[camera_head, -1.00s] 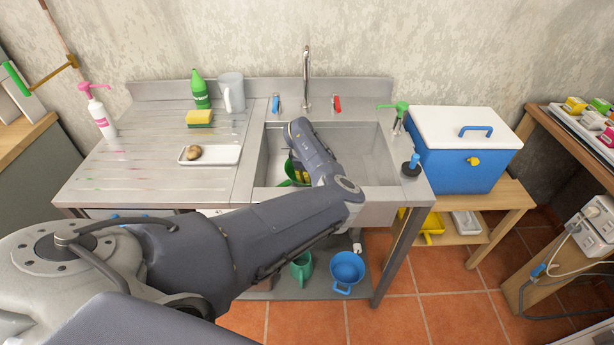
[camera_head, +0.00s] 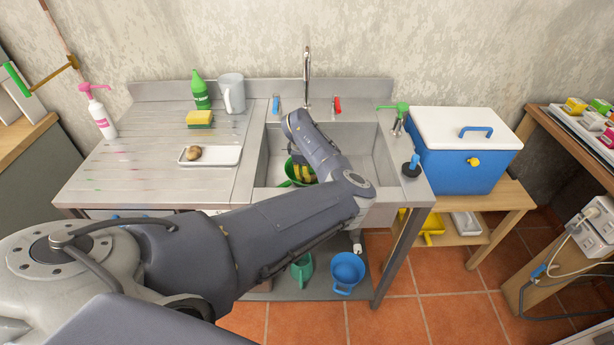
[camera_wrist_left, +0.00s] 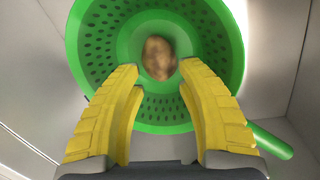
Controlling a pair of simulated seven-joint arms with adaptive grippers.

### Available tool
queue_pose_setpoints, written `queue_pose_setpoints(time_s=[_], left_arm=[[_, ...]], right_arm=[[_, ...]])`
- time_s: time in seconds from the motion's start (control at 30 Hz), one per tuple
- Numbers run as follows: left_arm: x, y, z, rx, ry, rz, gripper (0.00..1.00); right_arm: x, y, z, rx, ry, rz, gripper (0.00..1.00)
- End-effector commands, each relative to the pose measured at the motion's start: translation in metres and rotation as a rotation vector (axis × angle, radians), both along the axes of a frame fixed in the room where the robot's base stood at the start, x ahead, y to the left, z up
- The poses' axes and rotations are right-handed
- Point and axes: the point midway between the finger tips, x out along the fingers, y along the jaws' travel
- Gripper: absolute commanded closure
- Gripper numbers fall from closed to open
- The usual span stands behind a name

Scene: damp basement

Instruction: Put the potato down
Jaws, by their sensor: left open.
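A green colander (camera_head: 288,170) with a round perforated bowl and a handle is in the sink; it fills the upper part of the left wrist view (camera_wrist_left: 88,45). A brown potato (camera_wrist_left: 158,58), blurred, shows in the middle of the colander, just beyond the fingertips. My left gripper (camera_wrist_left: 158,72) has its yellow fingers apart, one on each side of the potato's near end. In the head view my left gripper (camera_head: 301,172) points down over the colander. Another brown potato (camera_head: 194,153) lies on a white tray (camera_head: 225,155) left of the sink. My right gripper is not in view.
The steel sink (camera_head: 373,150) has a faucet (camera_head: 307,75) behind it. A yellow sponge (camera_head: 200,118), a green bottle (camera_head: 200,92) and a white pitcher (camera_head: 232,92) stand at the back left. A blue cooler (camera_head: 465,165) is at the right. The left drainboard is mostly clear.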

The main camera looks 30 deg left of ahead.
Motion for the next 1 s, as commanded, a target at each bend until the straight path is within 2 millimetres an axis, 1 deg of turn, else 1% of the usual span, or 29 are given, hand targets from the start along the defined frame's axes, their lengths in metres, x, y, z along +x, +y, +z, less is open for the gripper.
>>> queue_pose_setpoints(time_s=[0.03, 0.2, 0.3, 0.43, 0.6, 0.7, 1.0], left_arm=[[0.000, -0.001, 0.011, 0.000, -0.004, 0.002, 0.63], [-0.007, 0.000, 0.040, -0.001, -0.003, 0.003, 0.63], [-0.010, 0.000, 0.054, 0.000, -0.003, 0.001, 0.63], [-0.013, 0.000, 0.069, -0.001, -0.003, 0.003, 0.63], [-0.016, 0.000, 0.080, -0.001, -0.001, 0.002, 0.63], [-0.016, 0.000, 0.083, -0.001, -0.001, 0.001, 0.63], [-0.017, 0.000, 0.083, -0.001, -0.001, 0.001, 0.63]], right_arm=[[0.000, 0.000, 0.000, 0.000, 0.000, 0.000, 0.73], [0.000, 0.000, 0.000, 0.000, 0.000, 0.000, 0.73], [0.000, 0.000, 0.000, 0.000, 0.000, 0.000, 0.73], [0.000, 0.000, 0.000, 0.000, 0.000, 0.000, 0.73], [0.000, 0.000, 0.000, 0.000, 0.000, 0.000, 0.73], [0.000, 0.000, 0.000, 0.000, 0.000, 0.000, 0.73], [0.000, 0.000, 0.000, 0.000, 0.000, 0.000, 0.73]])
